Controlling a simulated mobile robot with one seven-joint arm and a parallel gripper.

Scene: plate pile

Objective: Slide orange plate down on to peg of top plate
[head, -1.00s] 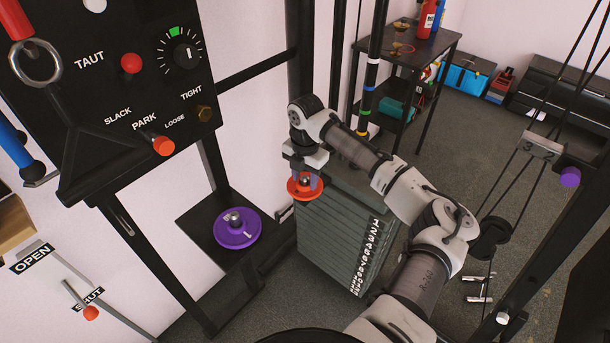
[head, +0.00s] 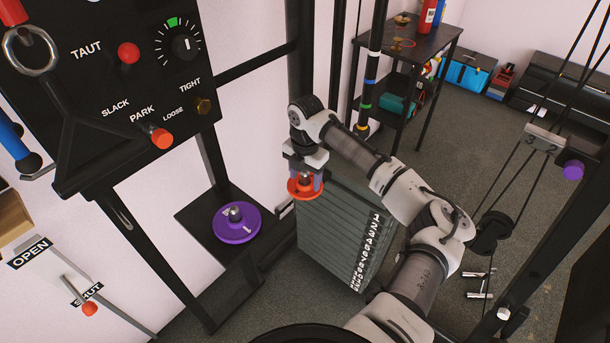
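The orange plate (head: 304,193), a small round disc, is at the left end of the top plate (head: 350,198) of a grey-green stack. My gripper (head: 305,184) points down from above, with one finger at each side of the orange plate, and appears shut on it. A small metal piece shows between the fingers at the disc's middle; I cannot tell whether it is the peg. The disc and fingers hide the area below. I cannot tell whether the disc touches the top plate.
A purple plate (head: 237,223) with a metal knob lies on a black shelf (head: 195,222) left of the stack. A black control panel (head: 130,75) stands at upper left. A black upright (head: 300,55) rises close behind my gripper. Cables hang at the right.

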